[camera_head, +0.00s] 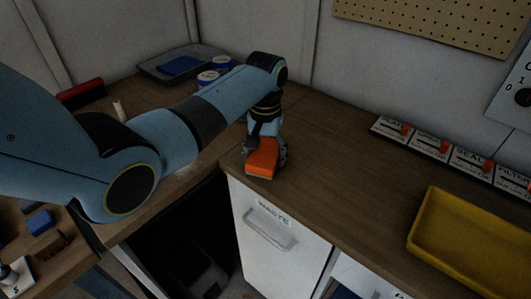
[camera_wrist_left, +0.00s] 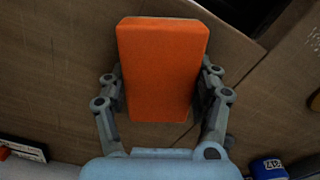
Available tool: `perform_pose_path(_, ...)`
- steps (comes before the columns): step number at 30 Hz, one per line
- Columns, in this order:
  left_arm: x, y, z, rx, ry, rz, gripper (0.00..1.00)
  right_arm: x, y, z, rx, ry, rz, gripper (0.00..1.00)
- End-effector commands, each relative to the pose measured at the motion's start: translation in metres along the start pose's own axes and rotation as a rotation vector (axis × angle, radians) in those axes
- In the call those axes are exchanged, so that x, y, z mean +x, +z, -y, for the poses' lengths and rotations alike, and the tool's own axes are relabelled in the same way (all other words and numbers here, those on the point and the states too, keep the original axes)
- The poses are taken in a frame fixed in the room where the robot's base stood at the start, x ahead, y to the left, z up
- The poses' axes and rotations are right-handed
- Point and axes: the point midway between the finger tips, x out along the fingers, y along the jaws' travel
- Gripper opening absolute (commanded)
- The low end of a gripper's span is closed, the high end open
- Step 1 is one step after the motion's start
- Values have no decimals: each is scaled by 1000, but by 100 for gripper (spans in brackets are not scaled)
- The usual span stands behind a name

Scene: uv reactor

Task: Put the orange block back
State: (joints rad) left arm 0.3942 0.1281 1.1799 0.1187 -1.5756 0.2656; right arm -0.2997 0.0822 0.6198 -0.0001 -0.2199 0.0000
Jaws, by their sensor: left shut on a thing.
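The orange block (camera_head: 262,158) is in my left gripper (camera_head: 266,150), over the corner of the wooden counter above the white drawer front marked WASTE. In the left wrist view the orange block (camera_wrist_left: 161,68) fills the space between the two fingers of my left gripper (camera_wrist_left: 162,95), which are shut on its sides. Wooden counter shows behind the block there. I cannot tell whether the block touches the counter. My right gripper is not in view.
A yellow tray (camera_head: 428,243) lies on the counter at the right. Labelled switch panels (camera_head: 435,146) run along the back wall. A grey tray (camera_head: 160,62) with a blue item and blue-and-white round containers (camera_head: 207,78) stand at the back left. The counter between block and yellow tray is clear.

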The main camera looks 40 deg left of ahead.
Motion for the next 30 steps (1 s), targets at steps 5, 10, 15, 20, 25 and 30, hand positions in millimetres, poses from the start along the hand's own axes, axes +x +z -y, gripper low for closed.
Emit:
perform_pose_path(5,2,0,0,0,0,1,78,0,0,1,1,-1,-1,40)
perform_pose_path(10,2,0,0,0,0,1,88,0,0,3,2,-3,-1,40)
perform_pose_path(15,1,0,0,0,0,0,88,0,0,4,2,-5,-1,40)
perform_pose_path(20,-12,-1,0,1,0,-3,88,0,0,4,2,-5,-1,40)
perform_pose_path(25,-47,-2,0,1,1,-6,88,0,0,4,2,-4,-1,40)
perform_pose_path(30,-85,-1,0,0,1,-4,88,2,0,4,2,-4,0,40)
